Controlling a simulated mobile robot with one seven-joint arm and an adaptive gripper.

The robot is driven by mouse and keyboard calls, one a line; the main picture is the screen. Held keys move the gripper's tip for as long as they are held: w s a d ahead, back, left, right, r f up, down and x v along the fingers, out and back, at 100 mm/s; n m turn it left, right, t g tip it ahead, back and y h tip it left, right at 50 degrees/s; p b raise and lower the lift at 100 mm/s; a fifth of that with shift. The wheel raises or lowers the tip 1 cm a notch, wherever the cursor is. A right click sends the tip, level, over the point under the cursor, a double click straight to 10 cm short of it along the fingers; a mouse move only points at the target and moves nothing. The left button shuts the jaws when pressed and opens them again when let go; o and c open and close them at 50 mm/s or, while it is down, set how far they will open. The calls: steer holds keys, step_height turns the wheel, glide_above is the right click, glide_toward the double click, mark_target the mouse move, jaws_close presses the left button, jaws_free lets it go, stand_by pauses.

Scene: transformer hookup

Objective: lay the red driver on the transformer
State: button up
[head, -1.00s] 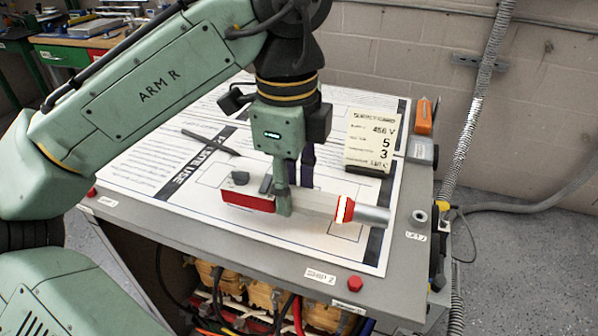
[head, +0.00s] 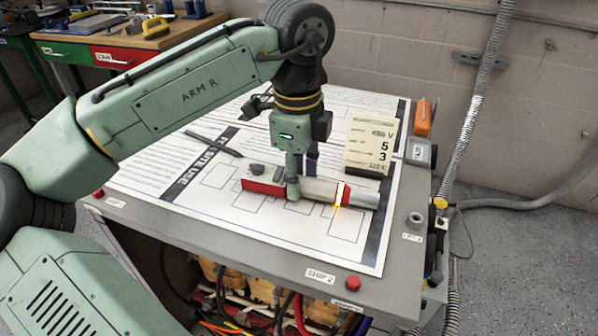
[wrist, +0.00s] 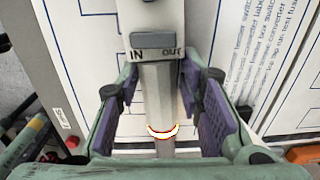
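The red driver (head: 320,190) is a pale bar with a red end, a small grey switch block, a glowing red-orange band and a grey tip. It lies level, low over the sheet-covered top of the transformer (head: 250,245), a grey cabinet with copper coils in its open front. I cannot tell whether it touches the sheet. In the wrist view, the purple pads of my gripper (wrist: 163,105) flank the driver's body (wrist: 157,85), below the IN/OUT switch.
A cream rating card (head: 371,146) stands behind the driver. A dark pen-like tool (head: 213,144) lies at the back left of the sheet. An orange block (head: 422,117) is at the right edge. A red button (head: 353,283) sits at the front edge. The sheet's front is clear.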

steer(key=o, duration=0.5)
steer(key=shift+f, duration=0.1)
steer(key=shift+c, duration=0.2)
steer(key=shift+f, duration=0.15)
steer(key=shift+f+b, duration=0.25)
steer(key=shift+b, duration=0.5)
step_height(320, 180, up, 11)
steer(key=shift+s+a+r+p, duration=0.15)
steer(key=shift+s+a+p, duration=0.1)
steer(key=shift+p, duration=0.1)
